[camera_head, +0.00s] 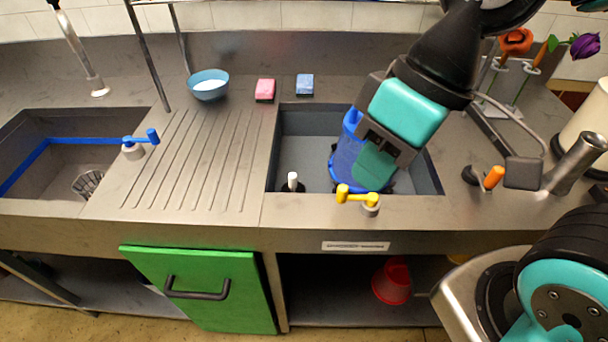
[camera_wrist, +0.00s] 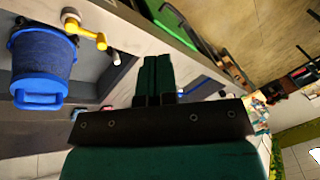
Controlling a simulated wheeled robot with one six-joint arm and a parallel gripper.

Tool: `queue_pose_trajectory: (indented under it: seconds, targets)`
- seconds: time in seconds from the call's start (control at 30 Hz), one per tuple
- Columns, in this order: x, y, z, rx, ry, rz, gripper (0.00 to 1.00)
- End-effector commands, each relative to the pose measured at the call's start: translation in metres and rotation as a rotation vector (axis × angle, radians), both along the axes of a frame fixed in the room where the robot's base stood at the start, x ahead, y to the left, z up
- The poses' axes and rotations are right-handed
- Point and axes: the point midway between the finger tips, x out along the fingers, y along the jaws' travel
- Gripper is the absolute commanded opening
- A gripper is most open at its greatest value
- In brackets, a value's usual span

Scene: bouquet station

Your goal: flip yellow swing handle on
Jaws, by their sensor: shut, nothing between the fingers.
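The yellow swing handle (camera_head: 352,194) sits on a grey base at the front rim of the right-hand sink, its arm pointing left along the rim. It also shows in the wrist view (camera_wrist: 88,32), at the upper left, apart from my fingers. My gripper (camera_head: 370,178) is over the right-hand sink, in front of a blue bucket and just behind the handle in the head view. Its teal fingers are together and empty; they also show in the wrist view (camera_wrist: 157,75). Whether the fingertips are above or level with the rim is hard to tell.
The blue bucket (camera_head: 347,140) stands in the right-hand sink (camera_head: 298,125), partly hidden by my gripper. A white-topped peg (camera_head: 292,182) is left of the handle. An orange handle (camera_head: 493,177) is to the right, a blue one (camera_head: 141,139) at the left. The ribbed drainboard (camera_head: 205,160) is clear.

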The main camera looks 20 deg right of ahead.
Motion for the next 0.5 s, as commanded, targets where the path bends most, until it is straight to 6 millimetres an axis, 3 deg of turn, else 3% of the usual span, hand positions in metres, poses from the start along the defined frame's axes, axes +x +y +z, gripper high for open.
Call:
queue_pose_trajectory:
  seconds: [0.33, 0.43, 0.5]
  targets:
    - [0.001, 0.0, 0.001, -0.002, 0.002, -0.003, 0.0]
    - [0.014, 0.0, 0.008, -0.019, 0.03, -0.034, 0.0]
    - [0.033, -0.002, 0.014, -0.046, 0.072, -0.085, 0.0]
